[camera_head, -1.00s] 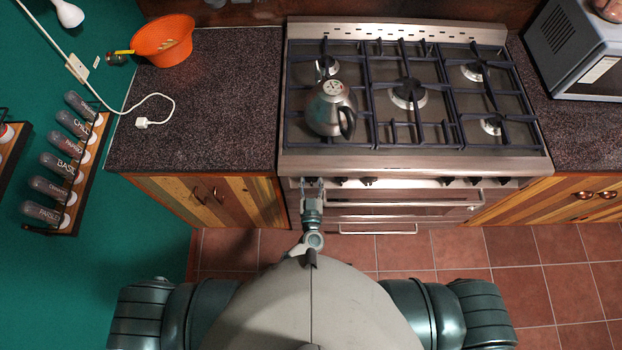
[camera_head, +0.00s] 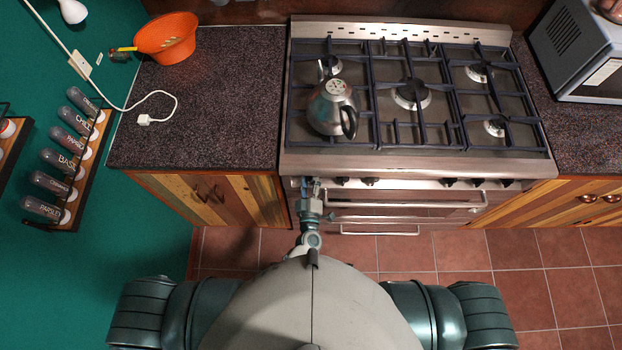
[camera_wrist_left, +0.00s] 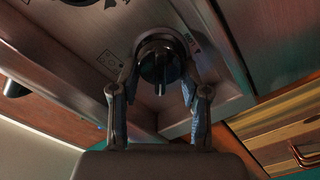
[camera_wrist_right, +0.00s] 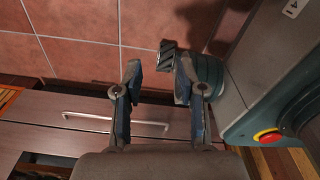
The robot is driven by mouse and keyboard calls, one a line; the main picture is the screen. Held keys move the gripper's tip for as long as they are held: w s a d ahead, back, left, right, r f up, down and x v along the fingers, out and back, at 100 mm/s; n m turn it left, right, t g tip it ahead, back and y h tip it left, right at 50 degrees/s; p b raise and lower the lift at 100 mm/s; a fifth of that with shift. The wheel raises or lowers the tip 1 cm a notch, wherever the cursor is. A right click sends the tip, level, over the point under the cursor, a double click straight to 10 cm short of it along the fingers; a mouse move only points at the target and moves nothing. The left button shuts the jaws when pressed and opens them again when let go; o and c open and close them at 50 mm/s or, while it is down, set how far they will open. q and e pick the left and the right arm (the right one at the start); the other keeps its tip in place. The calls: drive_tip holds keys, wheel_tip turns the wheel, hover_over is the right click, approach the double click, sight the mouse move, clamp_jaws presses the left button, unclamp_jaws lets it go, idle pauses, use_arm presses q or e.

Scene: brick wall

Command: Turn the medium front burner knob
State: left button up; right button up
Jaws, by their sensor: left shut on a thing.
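My left gripper (camera_head: 312,184) is at the left end of the stove's front panel. In the left wrist view, its two fingers (camera_wrist_left: 159,88) are closed around the sides of a round dark burner knob (camera_wrist_left: 160,62), with the knob's bar between them. In the head view this knob is hidden by the gripper.
More knobs (camera_head: 371,181) line the panel to the right. Oven handles (camera_head: 405,204) run below the panel. A metal kettle (camera_head: 328,112) stands on the hob's left front burner. Wooden cabinets (camera_head: 215,200) flank the stove.

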use_arm(q)
drive_tip(key=shift+s+f+n, duration=0.1)
drive_tip(key=shift+f+n, duration=0.2)
drive_tip(key=shift+n, duration=0.2)
drive_tip(key=n, duration=0.1)
drive_tip(key=n+b, duration=0.1)
drive_tip(key=shift+f+n, duration=0.2)
drive_tip(key=shift+n, duration=0.1)
drive_tip(key=shift+a+f+n+b, duration=0.15)
drive_tip(key=shift+n+b, duration=0.4)
drive_tip(key=shift+n, duration=0.65)
drive_tip(key=shift+f+n+b, duration=0.15)
drive_tip(key=shift+n+b, duration=0.3)
drive_tip(key=shift+n, duration=0.65)
use_arm(e)
drive_tip(key=w+a+r, duration=0.1)
drive_tip(key=w, duration=0.7)
drive_tip(key=shift+a, duration=0.35)
use_arm(q)
drive_tip(key=shift+s, duration=0.1)
use_arm(e)
drive_tip(key=shift+w+r+t, duration=0.1)
drive_tip(key=shift+r+t, duration=0.05)
drive_tip(key=shift+t, duration=0.15)
